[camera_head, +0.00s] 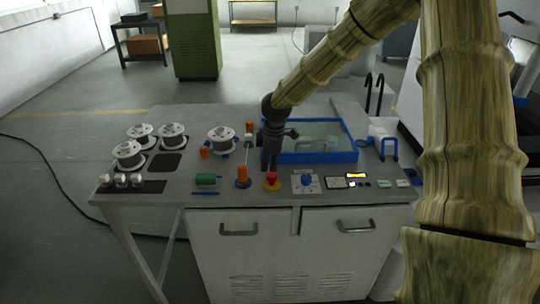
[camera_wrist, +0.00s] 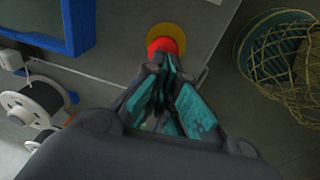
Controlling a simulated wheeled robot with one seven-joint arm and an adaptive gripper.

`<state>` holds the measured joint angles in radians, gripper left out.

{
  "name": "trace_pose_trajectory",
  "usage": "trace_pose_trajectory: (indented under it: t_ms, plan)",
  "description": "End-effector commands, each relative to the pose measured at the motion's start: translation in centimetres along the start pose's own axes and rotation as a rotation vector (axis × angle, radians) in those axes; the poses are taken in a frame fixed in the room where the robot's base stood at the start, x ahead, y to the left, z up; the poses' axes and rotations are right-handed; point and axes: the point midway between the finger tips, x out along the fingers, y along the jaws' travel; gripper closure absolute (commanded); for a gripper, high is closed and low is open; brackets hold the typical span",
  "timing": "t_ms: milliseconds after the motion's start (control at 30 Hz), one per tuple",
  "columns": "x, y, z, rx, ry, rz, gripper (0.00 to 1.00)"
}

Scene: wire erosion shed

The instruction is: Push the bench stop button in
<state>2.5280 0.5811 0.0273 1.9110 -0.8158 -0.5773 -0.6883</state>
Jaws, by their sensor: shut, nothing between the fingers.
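The bench stop button (camera_head: 272,178) has a red cap on a yellow base and sits near the front edge of the bench. In the wrist view the red cap (camera_wrist: 166,45) shows just beyond my fingertips, partly hidden by them. My gripper (camera_head: 271,166) points down over the button from behind it. In the wrist view my gripper (camera_wrist: 168,62) is shut and empty, its tips close to the cap. I cannot tell whether they touch it. How far in the cap sits is unclear.
A blue-rimmed tank (camera_head: 310,157) stands behind the button. White spools (camera_head: 222,134) stand at the left. In the wrist view a wire basket (camera_wrist: 262,72) shows at right.

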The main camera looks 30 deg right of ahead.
Motion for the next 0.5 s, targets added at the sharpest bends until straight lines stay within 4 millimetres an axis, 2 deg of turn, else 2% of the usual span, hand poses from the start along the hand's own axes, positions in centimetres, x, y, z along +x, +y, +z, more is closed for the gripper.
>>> trace_pose_trajectory:
  t_ms: [200,500]
  plan:
    - [1.4,0.0,0.0,0.0,0.0,0.0,1.0]
    - [1.8,0.0,0.0,0.0,0.0,0.001,1.0]
